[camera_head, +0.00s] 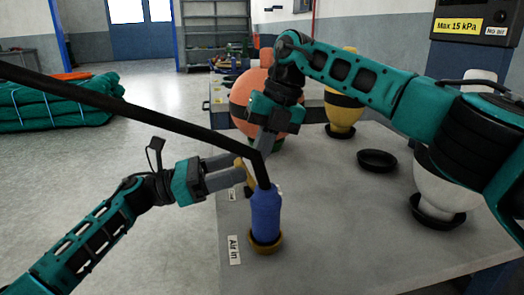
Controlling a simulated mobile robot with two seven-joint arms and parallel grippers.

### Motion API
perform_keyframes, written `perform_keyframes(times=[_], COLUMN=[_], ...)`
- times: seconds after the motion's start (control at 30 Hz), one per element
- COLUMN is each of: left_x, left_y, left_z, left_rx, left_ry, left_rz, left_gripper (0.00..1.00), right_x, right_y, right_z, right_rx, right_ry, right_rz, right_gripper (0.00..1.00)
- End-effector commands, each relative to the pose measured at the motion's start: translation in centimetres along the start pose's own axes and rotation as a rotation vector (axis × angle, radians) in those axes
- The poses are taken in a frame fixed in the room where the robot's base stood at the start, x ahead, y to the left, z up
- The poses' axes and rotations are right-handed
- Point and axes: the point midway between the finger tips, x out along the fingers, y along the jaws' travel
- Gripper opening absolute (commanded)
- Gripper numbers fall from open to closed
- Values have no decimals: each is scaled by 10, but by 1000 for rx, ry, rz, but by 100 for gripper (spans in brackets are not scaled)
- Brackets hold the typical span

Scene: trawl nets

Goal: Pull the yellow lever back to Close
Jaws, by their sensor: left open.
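A blue valve body (266,215) stands upright in a brass-coloured base ring (266,243) at the table's near left edge, next to an "Air in" label (234,250). A black hose (130,112) runs in from the left and bends down into its top. The yellow lever (251,181) shows only in part, just left of the valve top. My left gripper (244,169) is open, its grey fingers reaching right to the lever; whether they touch it is unclear. My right gripper (264,143) points down at the hose's bend; its fingertips overlap the hose, so its grip is unclear.
On the grey table (340,225) stand an orange round float (252,88), a yellow container (343,112), an empty black dish (377,160) and a white container (436,185). A "Max 15 kPa" box (459,25) hangs upper right. Green netting (60,103) lies at left.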

Motion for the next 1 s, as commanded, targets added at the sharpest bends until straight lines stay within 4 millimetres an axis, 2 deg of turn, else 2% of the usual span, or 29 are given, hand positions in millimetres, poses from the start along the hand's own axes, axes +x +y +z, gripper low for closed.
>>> perform_keyframes(times=[0.1, 0.3, 0.43, 0.57, 0.67, 0.83, 1.0], left_x=[-29, -62, -73, -74, -72, -76, -94], left_y=[0, 0, 0, -1, 0, 4, -2], left_z=[-1, -1, 0, -3, -8, -22, -57], left_rx=[1, 0, -2, -62, -190, -573, -1035], left_ry=[2, 2, -1, -34, -104, -314, -556], left_rz=[4, 1, 1, 33, 105, 291, 469], left_gripper=[62, 62, 62, 62, 62, 62, 62], right_x=[0, 0, 0, 0, 0, 0, 0], right_y=[0, 0, 0, 0, 0, 0, 0], right_z=[0, 0, 0, 0, 0, 0, 0], right_rx=[0, 0, 0, 1, 1, 1, 1], right_ry=[0, 0, 0, 0, 0, 0, 0], right_rz=[0, 0, 0, -1, 0, 0, -1], right_gripper=[0, 0, 0, 0, 0, 0, 0])
